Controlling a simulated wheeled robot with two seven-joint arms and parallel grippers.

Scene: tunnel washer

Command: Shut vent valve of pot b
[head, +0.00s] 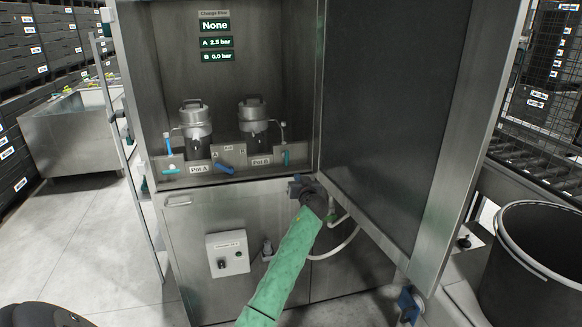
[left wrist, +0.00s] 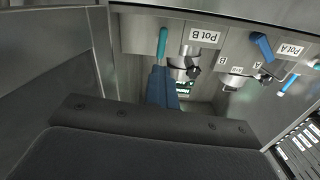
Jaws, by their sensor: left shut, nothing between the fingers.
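Pot B (head: 254,113) is a steel lidded pot standing in the open cabinet, right of pot A (head: 195,118). The Pot B label (head: 260,162) is on the panel below it. A teal lever (head: 286,157) stands upright just right of that label and shows in the left wrist view (left wrist: 162,42). No readable marking shows which lever is the vent valve. My left gripper (head: 296,187) is shut and empty, below and slightly right of the teal lever. Its blue fingers (left wrist: 160,88) point toward the panel in the left wrist view, apparently apart from the lever. My right gripper is not seen.
A blue lever (head: 224,169) sits between the pot labels. The display (head: 216,42) reads A 2.5 bar, B 0.0 bar. The open cabinet door (head: 400,110) stands close right of my left gripper. A hose (head: 340,245) hangs below it. A black bin (head: 535,265) is at right.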

